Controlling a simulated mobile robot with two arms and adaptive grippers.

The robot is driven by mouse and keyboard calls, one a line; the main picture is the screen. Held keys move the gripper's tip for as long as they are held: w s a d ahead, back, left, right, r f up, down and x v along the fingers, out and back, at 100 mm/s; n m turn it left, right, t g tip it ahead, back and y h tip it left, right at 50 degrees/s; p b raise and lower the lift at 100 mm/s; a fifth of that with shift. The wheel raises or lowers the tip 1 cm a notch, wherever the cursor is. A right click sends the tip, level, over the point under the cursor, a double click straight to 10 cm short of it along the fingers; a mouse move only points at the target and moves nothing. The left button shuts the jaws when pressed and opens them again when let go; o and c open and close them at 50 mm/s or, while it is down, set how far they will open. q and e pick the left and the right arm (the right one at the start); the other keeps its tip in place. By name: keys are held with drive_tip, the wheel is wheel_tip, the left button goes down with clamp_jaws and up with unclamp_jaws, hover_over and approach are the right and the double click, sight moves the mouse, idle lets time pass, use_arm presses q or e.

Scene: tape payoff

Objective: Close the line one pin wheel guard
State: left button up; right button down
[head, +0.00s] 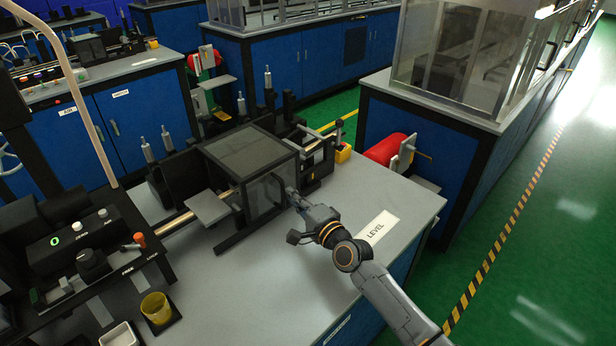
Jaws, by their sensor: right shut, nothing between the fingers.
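The pin wheel guard (266,196) is a dark-framed clear panel on the front of a black box-shaped housing (240,150) on the grey bench. The panel looks about flush with the housing, but I cannot tell whether it is fully closed. My right gripper (292,194) is shut and empty, with its tips at the right edge of the panel. I cannot tell whether they touch it. My right arm reaches in from the lower right. My left gripper is not in view.
A control box (85,240) with buttons stands at the left of the bench. A yellow cup (156,308) and a white tray (120,335) are near the front. A label reading LEVEL (378,227) lies on the clear right part of the benchtop.

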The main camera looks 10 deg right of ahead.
drive_tip(key=p, duration=0.3)
approach(248, 206)
drive_tip(key=w, duration=0.4)
drive_tip(key=shift+w+a+r, duration=0.35)
drive_tip(key=shift+a+r, duration=0.05)
drive_tip(key=shift+s+a+f, duration=0.15)
drive_tip(key=shift+s+a, duration=0.15)
drive_tip(key=shift+a, duration=0.15)
drive_tip(key=shift+f, duration=0.1)
